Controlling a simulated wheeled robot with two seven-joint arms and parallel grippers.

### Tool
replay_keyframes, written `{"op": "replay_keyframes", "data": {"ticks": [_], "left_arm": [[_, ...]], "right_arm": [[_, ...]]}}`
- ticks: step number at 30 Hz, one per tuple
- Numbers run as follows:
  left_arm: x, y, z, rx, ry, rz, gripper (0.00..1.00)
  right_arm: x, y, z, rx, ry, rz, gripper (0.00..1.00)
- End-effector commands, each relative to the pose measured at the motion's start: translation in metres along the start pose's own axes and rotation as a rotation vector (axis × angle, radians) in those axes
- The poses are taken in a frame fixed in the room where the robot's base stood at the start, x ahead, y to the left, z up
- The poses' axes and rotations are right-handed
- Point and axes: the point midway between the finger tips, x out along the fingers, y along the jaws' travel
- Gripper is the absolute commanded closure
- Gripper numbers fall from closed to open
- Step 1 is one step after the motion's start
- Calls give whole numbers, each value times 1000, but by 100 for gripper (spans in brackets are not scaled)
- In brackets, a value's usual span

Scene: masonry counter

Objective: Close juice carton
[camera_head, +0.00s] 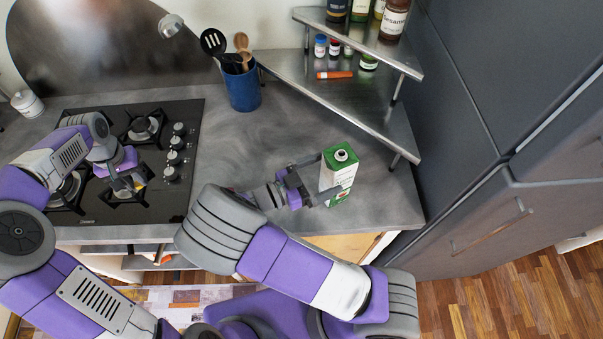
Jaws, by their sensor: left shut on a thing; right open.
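The juice carton (337,179), white with a green top, stands upright near the right end of the counter. A dark round spout or cap shows on its top; I cannot tell whether it is an opening or a lid. My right gripper (319,181) is open at the carton's left side, fingers pointing at it; I cannot tell whether they touch it. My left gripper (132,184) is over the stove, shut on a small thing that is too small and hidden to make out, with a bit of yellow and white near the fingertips.
A black gas stove (160,206) lies at the left. A blue utensil holder (242,88) stands behind. A metal corner shelf (290,69) with jars and bottles overhangs the counter behind the carton. A tall grey cabinet (465,80) stands right. The middle counter is clear.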

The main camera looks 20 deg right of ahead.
Motion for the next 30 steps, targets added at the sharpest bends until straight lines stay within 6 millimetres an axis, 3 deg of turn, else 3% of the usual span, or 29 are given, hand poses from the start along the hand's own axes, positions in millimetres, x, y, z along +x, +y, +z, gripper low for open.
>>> {"op": "replay_keyframes", "data": {"ticks": [4,13,25,30], "left_arm": [[-1,0,0,0,0,0,100],[-4,0,0,0,0,0,100],[-4,0,0,0,0,0,100],[-4,0,0,0,0,0,100]], "right_arm": [[8,-1,-2,-1,1,1,0],[48,-3,-5,1,2,0,0],[52,-4,-5,1,0,-2,0],[52,-4,-5,1,0,-2,26]]}}
